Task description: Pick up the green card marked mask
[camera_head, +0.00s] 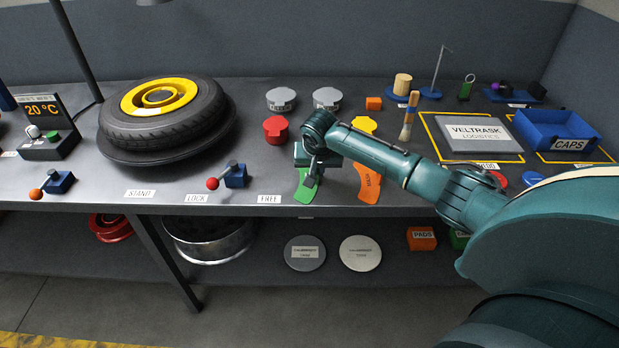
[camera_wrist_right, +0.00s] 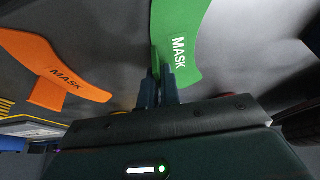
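The green card marked MASK (camera_head: 304,188) is a curved flat piece near the front edge of the bench. It also shows large in the right wrist view (camera_wrist_right: 183,30), with a small green tab standing from its inner edge. My right gripper (camera_head: 312,178) is at the card, and its arm reaches in from the right. In the wrist view its two fingers (camera_wrist_right: 160,75) are close together with the green tab between them. The gripper hides part of the card in the head view. I cannot tell whether the card touches the bench. My left gripper is not in view.
An orange MASK card (camera_head: 369,184) lies just right of the green one. A lever on a blue base (camera_head: 236,177) and a FREE label (camera_head: 269,199) are to the left. A red lidded pot (camera_head: 276,130) stands behind. A tyre (camera_head: 165,125) is at left.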

